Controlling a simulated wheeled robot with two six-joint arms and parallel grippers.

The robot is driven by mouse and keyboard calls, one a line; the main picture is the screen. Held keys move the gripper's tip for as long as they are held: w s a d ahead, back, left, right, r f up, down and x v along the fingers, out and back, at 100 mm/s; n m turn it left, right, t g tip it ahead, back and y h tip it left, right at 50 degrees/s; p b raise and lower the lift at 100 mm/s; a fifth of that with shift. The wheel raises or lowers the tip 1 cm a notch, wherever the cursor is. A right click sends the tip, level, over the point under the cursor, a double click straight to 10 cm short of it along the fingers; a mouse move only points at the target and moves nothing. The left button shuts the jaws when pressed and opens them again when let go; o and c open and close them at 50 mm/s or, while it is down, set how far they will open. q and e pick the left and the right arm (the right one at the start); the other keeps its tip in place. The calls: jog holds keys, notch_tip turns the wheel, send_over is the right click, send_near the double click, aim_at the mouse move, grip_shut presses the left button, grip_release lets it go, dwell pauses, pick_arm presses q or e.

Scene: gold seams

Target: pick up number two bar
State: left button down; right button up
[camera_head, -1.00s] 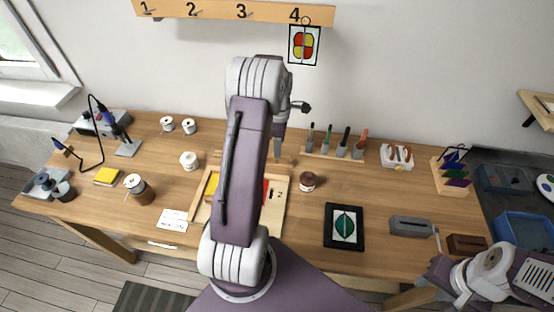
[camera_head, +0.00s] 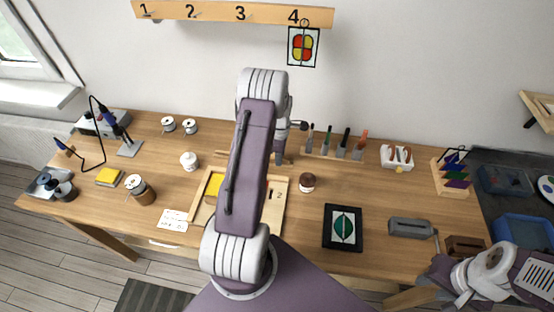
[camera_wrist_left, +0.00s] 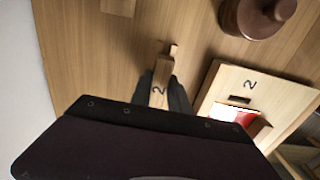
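The number two bar (camera_wrist_left: 160,92) is a small light wooden bar marked "2", with a small knob-like far end, low over or on the wooden table in the left wrist view. The dark fingers of my left gripper (camera_wrist_left: 163,95) lie on either side of it, close to its edges. I cannot tell whether they press on it. In the head view my left gripper (camera_head: 279,157) is down at the table behind the wooden tray, and the bar is mostly hidden there. My right arm is at the lower right of the head view, its fingers not clearly seen.
The wooden tray (camera_head: 281,218), also marked "2", stands close in front, with a red and white piece showing in the left wrist view. A brown round-knobbed pot (camera_head: 307,182) is right of the gripper. A tool rack (camera_head: 330,155) stands behind it.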

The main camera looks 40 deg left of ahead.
pick_arm(q)
jog(key=shift+w, duration=0.1)
jog(key=shift+r, duration=0.3)
jog(key=r, duration=0.2)
jog(key=r+b, duration=0.1)
jog(key=shift+d+r, duration=0.4)
jog(key=s+d+r+b, duration=0.1)
jog(key=s+d+r, duration=0.1)
jog(key=d+r, duration=0.4)
jog(key=d, duration=0.4)
jog(key=shift+s+d+r, duration=0.2)
jog(key=shift+d+r, duration=0.1)
jog(key=shift+d, duration=0.05)
